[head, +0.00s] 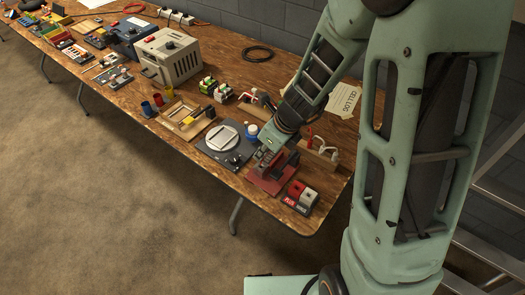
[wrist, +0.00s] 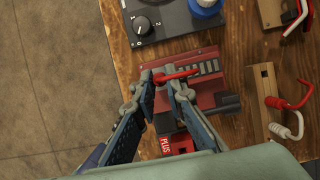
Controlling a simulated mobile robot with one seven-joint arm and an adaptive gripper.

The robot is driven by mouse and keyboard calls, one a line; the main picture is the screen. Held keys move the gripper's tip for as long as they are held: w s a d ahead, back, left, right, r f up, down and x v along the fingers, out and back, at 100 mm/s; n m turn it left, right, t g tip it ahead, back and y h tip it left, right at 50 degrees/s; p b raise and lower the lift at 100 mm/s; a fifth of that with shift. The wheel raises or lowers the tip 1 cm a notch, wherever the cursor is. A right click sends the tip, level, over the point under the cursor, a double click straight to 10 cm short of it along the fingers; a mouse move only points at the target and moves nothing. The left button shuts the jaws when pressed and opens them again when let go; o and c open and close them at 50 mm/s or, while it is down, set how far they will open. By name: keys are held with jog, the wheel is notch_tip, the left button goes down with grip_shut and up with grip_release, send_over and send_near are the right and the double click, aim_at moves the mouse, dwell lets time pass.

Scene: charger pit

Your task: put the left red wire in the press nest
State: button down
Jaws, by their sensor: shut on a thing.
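My gripper (wrist: 162,78) is shut on a short red wire (wrist: 180,75), which lies across the fingertips and points right. In the wrist view it is over the dark red press (wrist: 212,98), beside a row of grey slots on it. I cannot tell whether the wire touches the press. In the head view my gripper (head: 268,158) is over the same press (head: 272,183); the wire is hidden there. A wooden block (wrist: 262,85) to the right holds another red wire (wrist: 290,103) and a white wire (wrist: 287,131).
Near the press are a red PLUS block (wrist: 178,145), a dark dial unit (wrist: 155,22), a blue-capped jar (wrist: 206,8) and another wooden block (wrist: 270,12) with wires. In the head view the table edge (head: 235,187) is close in front.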

jog(key=shift+f+b, duration=1.3)
jog(key=shift+f, duration=0.4)
dwell(0.4)
jog(key=c, duration=1.9)
grip_release()
jog(key=shift+r, duration=0.1)
jog(key=shift+r+p, duration=3.5)
jog(key=shift+p, duration=0.1)
